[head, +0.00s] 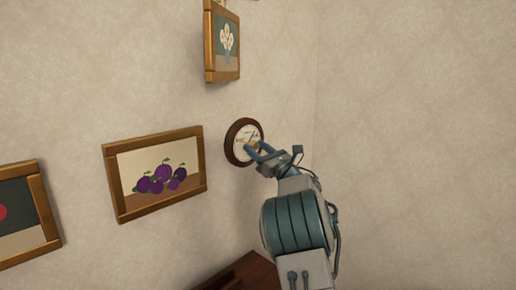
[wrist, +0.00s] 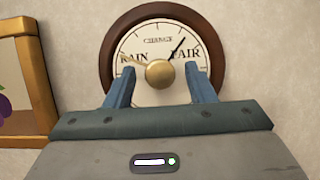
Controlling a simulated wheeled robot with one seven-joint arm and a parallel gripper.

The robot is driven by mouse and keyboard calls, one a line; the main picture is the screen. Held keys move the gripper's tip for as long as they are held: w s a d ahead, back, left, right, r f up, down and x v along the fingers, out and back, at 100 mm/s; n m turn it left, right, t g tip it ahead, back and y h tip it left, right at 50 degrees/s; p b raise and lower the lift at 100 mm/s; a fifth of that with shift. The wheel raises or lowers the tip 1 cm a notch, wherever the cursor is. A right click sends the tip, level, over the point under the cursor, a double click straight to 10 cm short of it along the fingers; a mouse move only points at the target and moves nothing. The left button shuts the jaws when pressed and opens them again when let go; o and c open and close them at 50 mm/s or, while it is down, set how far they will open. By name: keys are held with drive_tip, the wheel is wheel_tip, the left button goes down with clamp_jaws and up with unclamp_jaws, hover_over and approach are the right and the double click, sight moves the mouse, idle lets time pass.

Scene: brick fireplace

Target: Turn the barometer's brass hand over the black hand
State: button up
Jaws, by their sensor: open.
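The barometer (head: 230,146) is a round dial with a brown wooden rim, hung on the wall in the head view. In the wrist view the barometer (wrist: 117,40) shows a cream face with RAIN, CHANGE and FAIR. Its black hand (wrist: 177,48) points up and right, between CHANGE and FAIR. Its brass hand (wrist: 133,61) points left and slightly up, across RAIN. A round brass knob (wrist: 160,73) sits at the centre. My gripper (wrist: 160,76) is open, with one blue finger on each side of the knob; contact is not visible. The lower dial is hidden.
A framed plum picture (head: 158,132) hangs left of the barometer, and its frame (wrist: 35,75) shows at the left in the wrist view. A flower picture (head: 208,45) hangs above. Brown wooden furniture (head: 247,272) stands below. The right wall is bare.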

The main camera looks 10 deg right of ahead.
drive_tip(key=c, duration=1)
drive_tip(key=shift+o, duration=0.2)
